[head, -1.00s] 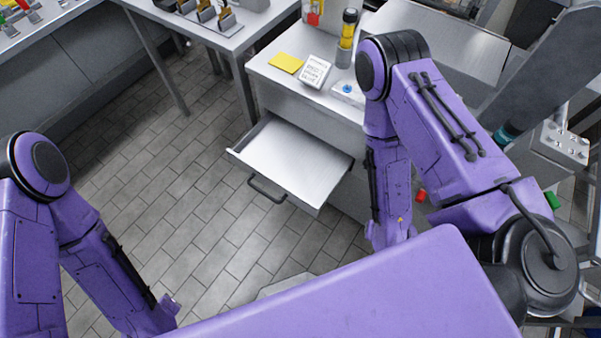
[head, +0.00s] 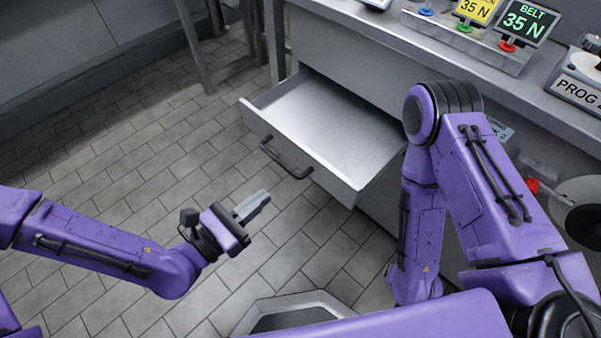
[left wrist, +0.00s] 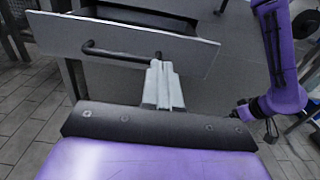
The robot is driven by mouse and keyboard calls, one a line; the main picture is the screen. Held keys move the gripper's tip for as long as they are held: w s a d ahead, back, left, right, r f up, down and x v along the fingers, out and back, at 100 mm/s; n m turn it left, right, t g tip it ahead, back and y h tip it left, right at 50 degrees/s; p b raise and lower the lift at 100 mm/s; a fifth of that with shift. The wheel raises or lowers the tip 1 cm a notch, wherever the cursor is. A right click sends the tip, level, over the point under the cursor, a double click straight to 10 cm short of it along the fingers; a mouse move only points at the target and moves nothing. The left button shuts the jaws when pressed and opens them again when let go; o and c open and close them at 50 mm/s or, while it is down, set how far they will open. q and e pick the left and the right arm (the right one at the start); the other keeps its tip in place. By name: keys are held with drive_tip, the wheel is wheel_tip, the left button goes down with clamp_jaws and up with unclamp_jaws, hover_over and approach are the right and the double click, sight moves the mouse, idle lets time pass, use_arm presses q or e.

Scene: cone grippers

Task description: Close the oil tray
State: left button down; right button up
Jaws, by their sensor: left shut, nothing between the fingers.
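The oil tray (head: 325,118) is an open, empty metal drawer pulled out from the grey cabinet, with a dark bar handle (head: 285,158) on its front. My left gripper (head: 258,202) is shut and empty, in front of and below the handle in the head view, apart from it. In the left wrist view the shut fingers (left wrist: 162,88) point toward the drawer front (left wrist: 125,48), their tips near the right end of the handle (left wrist: 130,54). My right arm hangs to the right of the drawer; its gripper is out of sight in the head view.
The cabinet's worktop (head: 450,65) carries display stands reading "35 N" (head: 523,20) and a device labelled PROG (head: 580,88). Table legs (head: 195,45) stand behind left. The tiled floor (head: 130,140) left of the drawer is clear.

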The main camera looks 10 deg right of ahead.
sight(311, 158)
use_arm(q)
drive_tip(key=b+x, duration=0.1)
drive_tip(key=x, duration=1.1)
drive_tip(key=shift+w+d, duration=0.15)
drive_tip(key=shift+d, duration=0.15)
use_arm(e)
drive_tip(key=shift+f, duration=0.8)
